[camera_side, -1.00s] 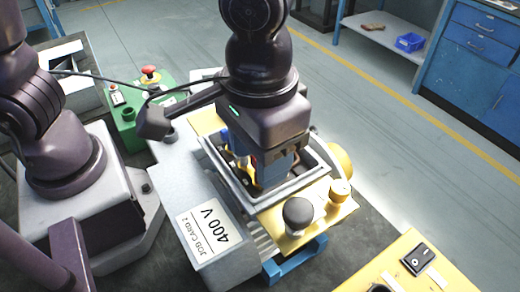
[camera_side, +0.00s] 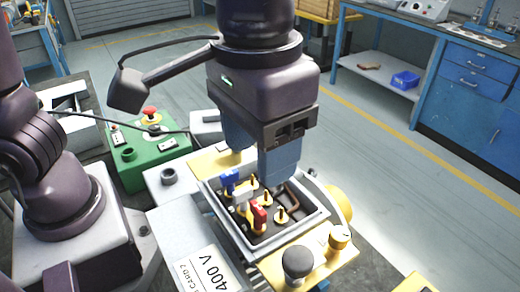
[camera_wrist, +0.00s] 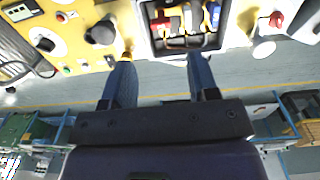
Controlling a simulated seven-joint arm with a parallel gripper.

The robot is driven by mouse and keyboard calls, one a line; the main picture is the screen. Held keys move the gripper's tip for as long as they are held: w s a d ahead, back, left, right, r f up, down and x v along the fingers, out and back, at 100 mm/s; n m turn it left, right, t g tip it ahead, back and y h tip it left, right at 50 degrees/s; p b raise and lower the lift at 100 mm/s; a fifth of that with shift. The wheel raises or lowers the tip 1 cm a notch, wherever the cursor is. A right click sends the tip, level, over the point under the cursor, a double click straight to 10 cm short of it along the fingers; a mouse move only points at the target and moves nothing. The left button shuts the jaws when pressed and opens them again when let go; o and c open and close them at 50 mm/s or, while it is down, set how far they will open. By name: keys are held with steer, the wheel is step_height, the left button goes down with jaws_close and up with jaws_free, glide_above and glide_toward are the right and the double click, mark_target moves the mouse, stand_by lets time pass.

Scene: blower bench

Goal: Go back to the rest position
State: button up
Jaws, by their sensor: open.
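My gripper (camera_side: 258,167) is above the open terminal box (camera_side: 312,232), its two blue fingers spread apart with nothing seen between them. In the wrist view, the fingers of my gripper (camera_wrist: 161,60) also stand apart and empty. Inside the box are a blue connector (camera_side: 229,180), a white one (camera_side: 243,199) and a red one (camera_side: 258,214), beside several brass posts. A bent brown piece (camera_side: 292,197) lies at the right inside the box. The right finger hides part of the box's far side. The rest position is not marked in any view.
A black knob (camera_side: 298,262) and a brass knob (camera_side: 340,237) stand up in front of the box. The 400 V job card (camera_side: 212,272) lies to the left. A green control box (camera_side: 150,155) stands behind left. Open floor lies to the right, before a blue bench (camera_side: 465,85).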

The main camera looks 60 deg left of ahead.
steer(key=w+a+r+m+t+h, duration=0.1)
steer(key=a+r+t+h, duration=0.1)
steer(key=a+r+t, duration=0.6)
steer(key=a+r+t+h, duration=0.1)
steer(key=a+r+h, duration=0.1)
steer(key=a+r, duration=0.65)
steer(key=s+a+f+g+y, duration=0.1)
steer(key=s+a+f+y, duration=0.1)
steer(key=f, duration=0.5)
steer(key=s+a+f+g+y, duration=0.2)
steer(key=a+f, duration=0.2)
steer(key=f, duration=0.4)
steer(key=shift+s+f+n+g, duration=0.2)
steer(key=shift+s+n+g, duration=0.1)
steer(key=shift+s+n, duration=0.1)
